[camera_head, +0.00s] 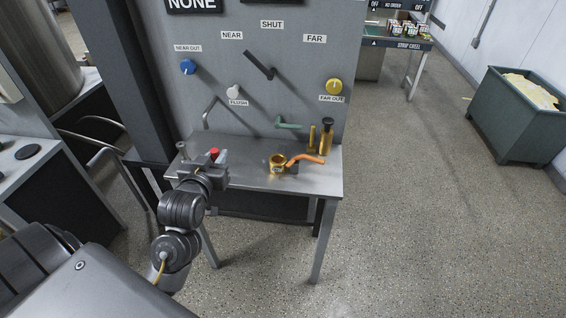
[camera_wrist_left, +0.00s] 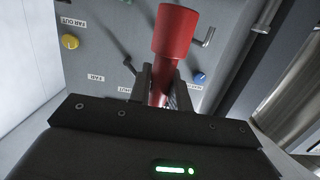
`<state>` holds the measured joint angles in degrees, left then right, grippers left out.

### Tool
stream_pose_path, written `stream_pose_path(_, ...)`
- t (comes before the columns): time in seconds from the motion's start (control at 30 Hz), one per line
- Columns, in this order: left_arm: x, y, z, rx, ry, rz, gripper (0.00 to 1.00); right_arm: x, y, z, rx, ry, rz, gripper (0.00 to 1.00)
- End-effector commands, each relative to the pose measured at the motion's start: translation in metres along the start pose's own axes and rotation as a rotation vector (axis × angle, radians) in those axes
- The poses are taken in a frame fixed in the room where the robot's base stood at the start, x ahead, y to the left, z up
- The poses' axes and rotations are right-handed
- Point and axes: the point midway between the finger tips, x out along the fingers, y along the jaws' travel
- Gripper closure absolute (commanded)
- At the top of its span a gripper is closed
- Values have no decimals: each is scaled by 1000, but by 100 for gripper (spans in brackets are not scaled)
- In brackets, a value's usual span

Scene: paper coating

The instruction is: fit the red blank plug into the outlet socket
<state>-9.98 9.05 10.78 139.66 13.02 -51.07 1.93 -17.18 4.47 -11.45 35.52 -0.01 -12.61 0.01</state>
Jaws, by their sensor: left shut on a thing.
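The red blank plug (camera_wrist_left: 173,40) stands up between the fingers of my left gripper (camera_wrist_left: 163,85) in the left wrist view, with its wider end away from the palm. In the head view the red plug (camera_head: 214,152) shows as a small red spot at my left gripper (camera_head: 212,161), over the left part of the metal bench. My left gripper is shut on the plug. A brass ring-shaped fitting (camera_head: 277,159) sits on the bench to the right, apart from the plug; I cannot tell whether it is the outlet socket. My right gripper is not in view.
An orange handle (camera_head: 306,159) lies beside the brass fitting. Brass pieces, one with a black top (camera_head: 326,138), stand behind it. The grey panel (camera_head: 215,60) behind the bench (camera_head: 245,178) carries blue, white and yellow knobs and levers. The bench's front middle is clear.

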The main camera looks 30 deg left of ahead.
Motion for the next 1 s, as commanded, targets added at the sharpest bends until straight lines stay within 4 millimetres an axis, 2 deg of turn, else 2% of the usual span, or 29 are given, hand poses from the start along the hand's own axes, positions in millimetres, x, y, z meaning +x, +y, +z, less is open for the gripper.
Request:
stream_pose_path(0.17,0,1,0,0,1,1,100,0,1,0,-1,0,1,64)
stream_pose_path(0.27,-2,12,2,0,-5,21,100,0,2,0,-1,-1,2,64)
stream_pose_path(0.37,-7,42,6,5,-15,72,100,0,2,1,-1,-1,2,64)
stream_pose_path(0.6,-32,140,4,31,-17,248,100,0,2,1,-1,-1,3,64)
stream_pose_path(0.7,-42,167,-2,40,-8,299,100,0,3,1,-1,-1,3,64)
stream_pose_path(0.83,-48,183,-6,49,1,330,100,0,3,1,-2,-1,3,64)
stream_pose_path(1.0,-49,184,-6,50,1,332,100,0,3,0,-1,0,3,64)
